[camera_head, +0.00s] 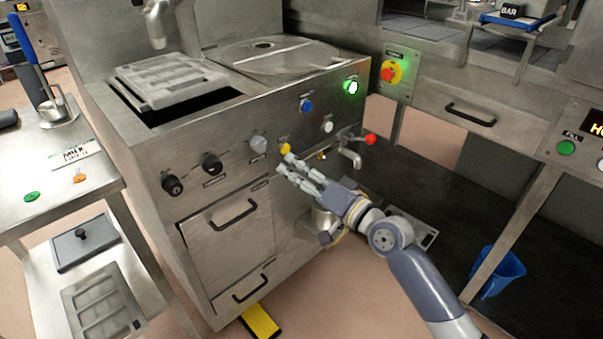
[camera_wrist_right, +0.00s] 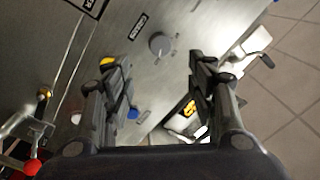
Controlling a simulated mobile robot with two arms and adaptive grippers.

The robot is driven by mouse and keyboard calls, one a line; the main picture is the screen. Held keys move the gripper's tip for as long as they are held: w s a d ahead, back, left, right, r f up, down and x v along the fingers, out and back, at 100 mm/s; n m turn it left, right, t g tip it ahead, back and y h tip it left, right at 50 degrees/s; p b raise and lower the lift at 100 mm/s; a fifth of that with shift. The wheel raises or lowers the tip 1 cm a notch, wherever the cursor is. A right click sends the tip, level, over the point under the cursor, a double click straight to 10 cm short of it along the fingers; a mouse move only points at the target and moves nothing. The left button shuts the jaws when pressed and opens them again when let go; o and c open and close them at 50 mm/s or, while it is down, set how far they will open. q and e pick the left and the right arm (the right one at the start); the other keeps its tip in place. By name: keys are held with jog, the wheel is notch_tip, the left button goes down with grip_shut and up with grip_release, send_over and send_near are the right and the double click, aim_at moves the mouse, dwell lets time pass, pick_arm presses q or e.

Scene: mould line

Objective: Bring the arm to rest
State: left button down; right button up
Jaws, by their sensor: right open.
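My right gripper (camera_head: 300,172) is in front of the steel machine's control panel in the head view, close to the yellow button (camera_head: 285,148) and below the grey knob (camera_head: 258,145). Its fingers are apart and empty; the wrist view shows both fingers (camera_wrist_right: 160,90) spread with the panel beyond. The grey knob (camera_wrist_right: 159,44) shows between the fingertips in the wrist view. I cannot tell whether a fingertip touches the panel. My right arm reaches in from the lower right. My left gripper is not in view.
The panel also carries black knobs (camera_head: 211,163), a blue button (camera_head: 306,105), a lit green button (camera_head: 352,87) and a red-handled tap (camera_head: 369,139). A side table (camera_head: 95,180) stands at left. A blue bucket (camera_head: 499,272) is on the floor at right.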

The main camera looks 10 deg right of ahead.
jog(key=shift+s+d, duration=0.2)
jog(key=shift+s, duration=0.05)
jog(key=s+d+f+n+g+h, duration=0.15)
jog(key=s+f, duration=0.35)
jog(key=f, duration=0.6)
jog(key=s+d+f+g+h, duration=0.25)
jog(key=s+f, duration=0.25)
jog(key=f, duration=0.7)
jog(key=s+d+f+n+g+h, duration=0.1)
jog(key=s+d+f+g+h, duration=0.3)
jog(key=f, duration=0.7)
jog(key=s+d+f+n+g+h, duration=0.1)
jog(key=s+d+f+g+h, duration=0.1)
jog(key=s+f, duration=0.7)
jog(key=s+d+f+n+g+h, duration=0.1)
jog(key=s+d+f+g, duration=0.3)
jog(key=s, duration=0.9)
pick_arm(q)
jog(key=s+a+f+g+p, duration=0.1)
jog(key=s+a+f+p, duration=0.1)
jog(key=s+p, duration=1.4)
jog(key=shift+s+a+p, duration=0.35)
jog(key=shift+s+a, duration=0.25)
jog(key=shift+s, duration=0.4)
pick_arm(e)
jog(key=s+d+f, duration=0.2)
jog(key=s+f, duration=0.1)
jog(key=s, duration=1.4)
jog(key=shift+s+f, duration=0.15)
jog(key=shift+s, duration=0.25)
